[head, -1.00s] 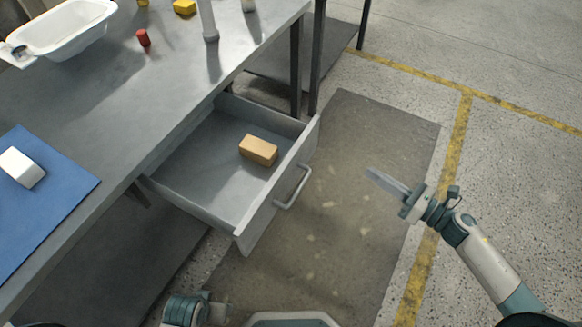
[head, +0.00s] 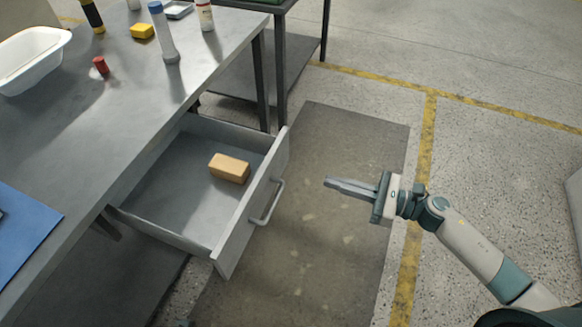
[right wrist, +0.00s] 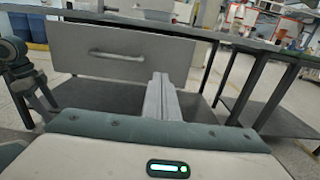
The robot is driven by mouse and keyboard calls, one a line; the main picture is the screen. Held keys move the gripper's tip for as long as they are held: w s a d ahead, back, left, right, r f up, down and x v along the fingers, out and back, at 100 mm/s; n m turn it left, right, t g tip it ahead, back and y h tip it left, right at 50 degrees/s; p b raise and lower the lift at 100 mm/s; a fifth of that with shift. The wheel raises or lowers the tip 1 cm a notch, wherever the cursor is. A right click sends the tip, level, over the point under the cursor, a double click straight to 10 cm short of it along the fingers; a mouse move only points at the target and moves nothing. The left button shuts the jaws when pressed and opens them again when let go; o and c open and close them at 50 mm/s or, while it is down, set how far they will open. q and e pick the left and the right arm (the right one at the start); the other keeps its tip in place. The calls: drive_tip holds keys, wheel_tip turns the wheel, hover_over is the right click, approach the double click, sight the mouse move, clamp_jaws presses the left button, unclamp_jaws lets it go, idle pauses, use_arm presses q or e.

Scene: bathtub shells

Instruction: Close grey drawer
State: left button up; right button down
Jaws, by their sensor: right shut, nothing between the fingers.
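The grey drawer (head: 187,233) is pulled out from under the grey workbench, with a tan block (head: 229,168) lying inside it. Its front panel carries a bar handle (head: 267,203). My right gripper (head: 328,182) is shut and empty, to the right of the drawer front and apart from it, its fingers pointing left toward the panel. In the right wrist view the drawer front (right wrist: 122,55) stands ahead, and my right fingers (right wrist: 161,83) show in front of the panel's right part. My left gripper is not in the head view.
The workbench top (head: 105,115) holds a white basin (head: 33,60), a red cylinder (head: 101,66), a yellow block (head: 142,31) and bottles. A blue mat (head: 22,238) lies at left. A dark floor mat (head: 330,240) lies before the drawer, clear of objects. Another table stands behind.

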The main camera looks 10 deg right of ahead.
drive_tip(key=p, duration=0.3)
approach(278, 166)
drive_tip(key=x, duration=0.5)
drive_tip(key=shift+r, duration=0.35)
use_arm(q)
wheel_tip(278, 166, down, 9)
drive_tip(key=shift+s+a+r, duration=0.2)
use_arm(e)
drive_tip(key=shift+w+a+f, duration=0.15)
drive_tip(key=shift+w+a, duration=0.15)
drive_tip(key=shift+a, duration=0.35)
drive_tip(key=shift+a, duration=0.1)
